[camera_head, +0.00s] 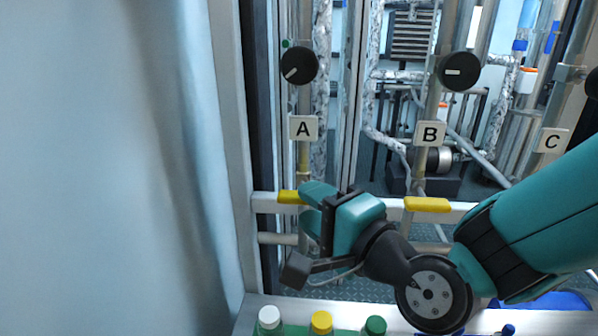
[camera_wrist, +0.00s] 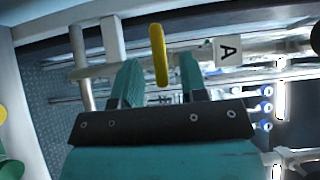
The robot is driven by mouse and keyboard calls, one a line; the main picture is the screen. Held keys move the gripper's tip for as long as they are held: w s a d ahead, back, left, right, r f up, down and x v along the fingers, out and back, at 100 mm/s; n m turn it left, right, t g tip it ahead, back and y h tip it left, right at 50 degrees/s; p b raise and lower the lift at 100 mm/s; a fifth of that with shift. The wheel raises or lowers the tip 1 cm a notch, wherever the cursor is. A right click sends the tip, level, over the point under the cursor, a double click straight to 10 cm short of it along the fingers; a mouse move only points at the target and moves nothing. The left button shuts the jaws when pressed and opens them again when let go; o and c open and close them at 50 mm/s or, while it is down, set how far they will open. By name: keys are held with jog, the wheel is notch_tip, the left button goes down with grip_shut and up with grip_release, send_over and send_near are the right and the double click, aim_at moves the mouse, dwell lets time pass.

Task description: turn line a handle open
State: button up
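The yellow line A handle (camera_head: 289,197) lies level across its pipe, below the white "A" label (camera_head: 303,128). In the wrist view the yellow handle (camera_wrist: 158,50) stands between my two teal fingers, with a gap on each side. My gripper (camera_head: 308,208) is open, with its fingertips at the handle. The near end of the handle reaches in between the fingers in the wrist view. Part of the handle is hidden behind my upper finger in the head view. The "A" label also shows in the wrist view (camera_wrist: 228,51).
A similar level yellow handle (camera_head: 427,205) is on line B to the right. Black knobs are above A (camera_head: 299,65) and B (camera_head: 460,71). A pale wall panel (camera_head: 110,170) stands left. White (camera_head: 269,318), yellow (camera_head: 321,322) and green (camera_head: 375,326) caps are below my gripper.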

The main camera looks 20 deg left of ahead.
jog(key=shift+p+x, duration=0.55)
jog(key=shift+x, duration=1.15)
grip_shut()
jog(key=shift+r+p, duration=0.15)
jog(key=shift+p, duration=0.3)
